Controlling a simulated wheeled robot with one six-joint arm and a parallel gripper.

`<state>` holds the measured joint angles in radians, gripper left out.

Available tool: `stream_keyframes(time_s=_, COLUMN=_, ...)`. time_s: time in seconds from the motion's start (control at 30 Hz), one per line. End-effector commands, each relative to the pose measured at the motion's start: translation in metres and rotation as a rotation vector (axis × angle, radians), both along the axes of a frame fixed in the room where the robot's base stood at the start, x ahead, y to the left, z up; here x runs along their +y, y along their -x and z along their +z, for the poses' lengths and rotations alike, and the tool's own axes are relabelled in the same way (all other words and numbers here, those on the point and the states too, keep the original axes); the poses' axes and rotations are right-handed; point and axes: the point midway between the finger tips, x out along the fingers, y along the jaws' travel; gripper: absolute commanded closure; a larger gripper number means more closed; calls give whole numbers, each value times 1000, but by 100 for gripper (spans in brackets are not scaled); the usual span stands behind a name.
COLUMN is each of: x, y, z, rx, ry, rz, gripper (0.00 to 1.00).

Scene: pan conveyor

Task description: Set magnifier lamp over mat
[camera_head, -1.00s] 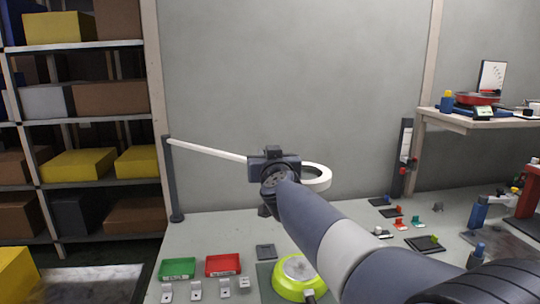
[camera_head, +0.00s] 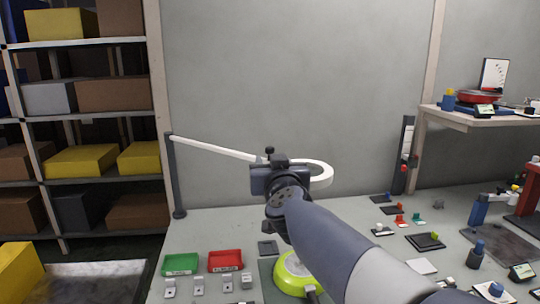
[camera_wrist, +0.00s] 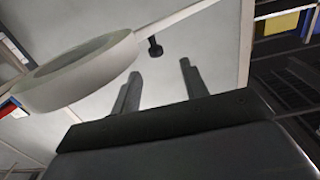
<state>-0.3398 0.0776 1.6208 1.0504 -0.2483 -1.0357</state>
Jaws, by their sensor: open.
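The magnifier lamp has a dark post (camera_head: 176,175) at the left, a thin white arm and a white ring head (camera_head: 325,175), partly hidden behind my gripper. The ring fills the upper left of the wrist view (camera_wrist: 75,80). A dark knob (camera_wrist: 155,47) hangs by the lamp arm, just beyond and between my fingertips. My gripper (camera_wrist: 160,69) is open and empty. In the head view its fingers are hidden behind its own body. The dark green mat (camera_head: 266,272) lies on the bench below, mostly covered by a lime-green pan (camera_head: 290,278).
Green (camera_head: 180,264) and red (camera_head: 225,261) trays and several small metal parts lie left of the mat. Small coloured parts and a dark pad (camera_head: 500,243) lie to the right. A raised shelf (camera_head: 450,118) stands at the back right, storage racks (camera_head: 90,120) at the left.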

Motion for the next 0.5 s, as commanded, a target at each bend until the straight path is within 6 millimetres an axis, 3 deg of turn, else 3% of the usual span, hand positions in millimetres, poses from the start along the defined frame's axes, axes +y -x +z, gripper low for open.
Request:
stream_keyframes(time_s=0.2, x=-3, y=34, z=2, rx=1, ry=1, rz=3, gripper=58)
stream_keyframes(time_s=0.5, x=-5, y=48, z=0, rx=0, ry=0, rz=2, gripper=58)
